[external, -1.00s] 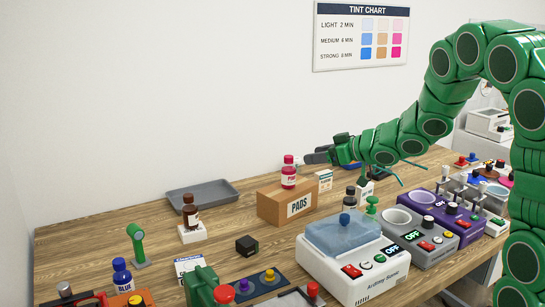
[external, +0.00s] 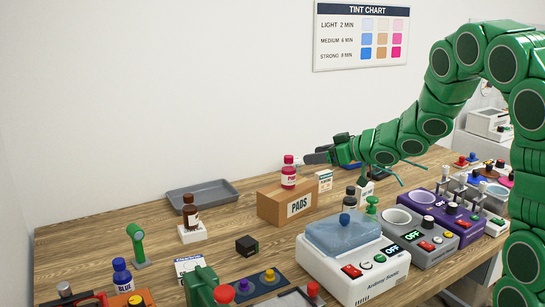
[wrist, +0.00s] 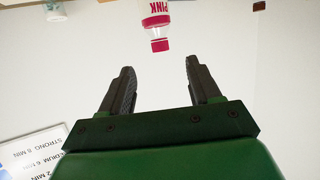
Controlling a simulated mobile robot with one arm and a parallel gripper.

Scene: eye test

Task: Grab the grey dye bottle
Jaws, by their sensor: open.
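I cannot make out a bottle clearly labelled grey. A small dark-capped, dark bottle (external: 350,197) stands behind the white machine in the external view, partly hidden; its label is not readable. A pink dye bottle (external: 289,172) stands upright on the cardboard PADS box (external: 270,206). My gripper (external: 306,160) is in the air just right of the pink bottle's cap. In the wrist view my gripper (wrist: 158,72) is open with nothing between its fingers, and the pink bottle (wrist: 155,20) appears upside down beyond the fingertips, apart from them.
A brown bottle (external: 190,211) stands on a white block at left. A blue bottle (external: 122,276) stands at front left. An empty grey tray (external: 202,194) lies at the back. A white machine (external: 345,265) and several switch boxes crowd the front right. Bare wood lies around the black cube (external: 246,245).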

